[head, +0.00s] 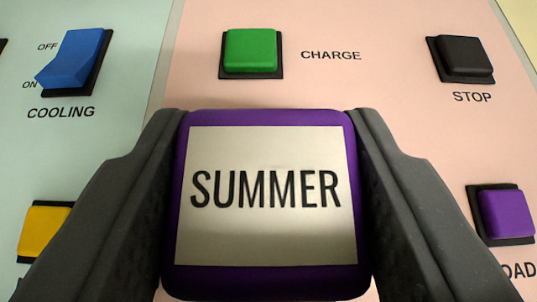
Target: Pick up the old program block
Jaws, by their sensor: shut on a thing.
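A purple block (266,282) with a pale plate reading "SUMMER" fills the lower middle of the head view. My gripper (266,200) is shut on it, with one dark grey finger against its left side and one against its right side. The labelled face is towards the camera and looks upright. The block hides part of the panel behind it. I cannot tell whether it touches the panel.
Behind is a panel with a green CHARGE button (250,50), a black STOP button (465,57) and a purple button (506,213), its label partly cut off. A blue COOLING switch (73,58) and a yellow button (43,228) are on the left.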

